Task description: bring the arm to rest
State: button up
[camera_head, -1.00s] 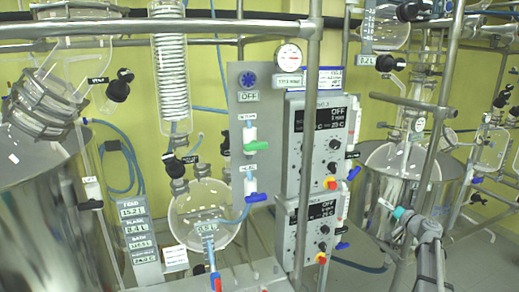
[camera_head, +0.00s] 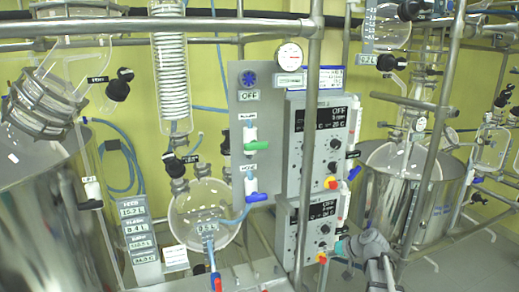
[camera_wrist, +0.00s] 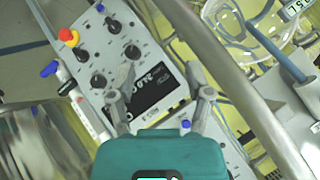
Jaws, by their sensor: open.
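My arm (camera_head: 372,250) shows at the lower right of the head view, in front of the stirrer control boxes' right side. Its teal end (camera_head: 341,247) is beside the lower control box (camera_head: 313,232); the fingers cannot be made out there. In the wrist view my gripper (camera_wrist: 164,98) has its two grey fingers spread apart with nothing between them. Behind them is a grey control panel (camera_wrist: 150,65) with black knobs, a display and a red-yellow knob (camera_wrist: 68,37). I cannot tell the distance between fingers and panel.
Steel frame poles (camera_head: 311,110) stand close to my arm. A steel vessel (camera_head: 448,205) with glassware is at right, another large vessel (camera_head: 45,230) at left. A round glass flask (camera_head: 202,215) hangs in the middle. A metal tube (camera_wrist: 235,75) crosses the wrist view.

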jog(key=s+a+f+g+h, duration=0.3)
jog(key=s, duration=0.6)
jog(key=s+a+f+g+h, duration=0.3)
jog(key=s+h, duration=0.1)
jog(key=s, duration=0.6)
jog(key=shift+a+f+g, duration=0.3)
jog(key=shift+f+g, duration=0.05)
jog(key=shift+g, duration=0.05)
jog(key=shift+s, duration=0.1)
dwell(0.6)
